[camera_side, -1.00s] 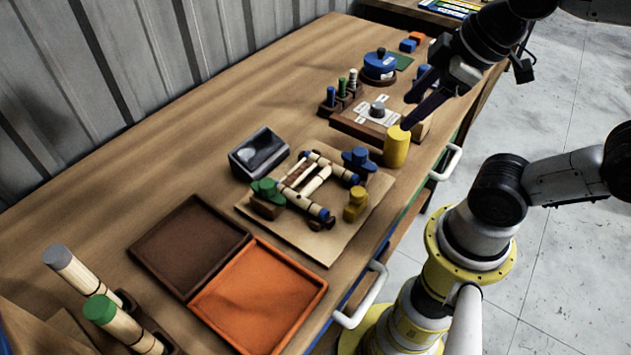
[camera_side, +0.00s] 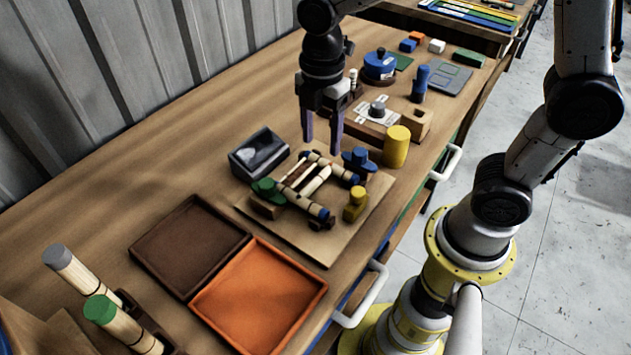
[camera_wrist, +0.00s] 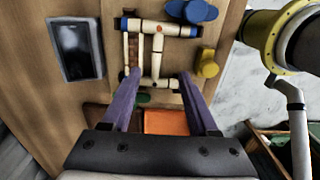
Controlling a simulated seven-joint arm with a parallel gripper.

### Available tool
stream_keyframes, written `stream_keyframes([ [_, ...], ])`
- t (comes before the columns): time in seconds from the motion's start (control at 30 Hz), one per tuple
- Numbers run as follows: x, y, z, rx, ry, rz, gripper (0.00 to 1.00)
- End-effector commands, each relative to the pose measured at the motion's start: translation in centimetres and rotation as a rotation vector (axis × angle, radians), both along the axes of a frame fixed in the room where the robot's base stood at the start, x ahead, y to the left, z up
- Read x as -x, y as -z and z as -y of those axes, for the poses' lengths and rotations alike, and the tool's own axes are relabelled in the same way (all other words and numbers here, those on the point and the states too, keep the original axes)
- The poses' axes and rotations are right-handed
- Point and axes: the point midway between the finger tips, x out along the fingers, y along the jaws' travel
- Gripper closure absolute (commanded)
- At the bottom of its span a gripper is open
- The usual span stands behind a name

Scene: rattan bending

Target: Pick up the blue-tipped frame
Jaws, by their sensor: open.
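The blue-tipped frame (camera_side: 318,181), pale bamboo-like rods with dark bands and blue ends, lies on a light wooden board (camera_side: 325,244) between green, blue and yellow clamps. It also shows in the wrist view (camera_wrist: 158,45), below and ahead of the fingers. My gripper (camera_side: 322,147) points down with its two purple fingers apart and empty. It hangs above the far end of the frame in the side view and does not appear to touch it. In the wrist view my gripper (camera_wrist: 160,85) has its fingers spread either side of the frame's nearer part.
A grey box with a dark glossy face (camera_side: 259,153) stands left of the board. A yellow cylinder (camera_side: 397,147) and a wooden block fixture (camera_side: 372,125) stand behind it. Brown (camera_side: 190,245) and orange (camera_side: 258,297) trays lie in front. Bare tabletop lies left.

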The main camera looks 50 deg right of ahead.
Motion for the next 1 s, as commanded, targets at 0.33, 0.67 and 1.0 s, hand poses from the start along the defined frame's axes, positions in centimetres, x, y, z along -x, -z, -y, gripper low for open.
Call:
stream_keyframes([
  [0.33, 0.0, 4.8, 0.0, 0.000, 0.002, 0.000, 0.40],
  [0.67, -0.5, 8.4, -0.5, 0.001, 0.001, -0.003, 0.40],
  [1.0, -0.6, 10.2, -0.5, 0.000, 0.002, 0.002, 0.40],
])
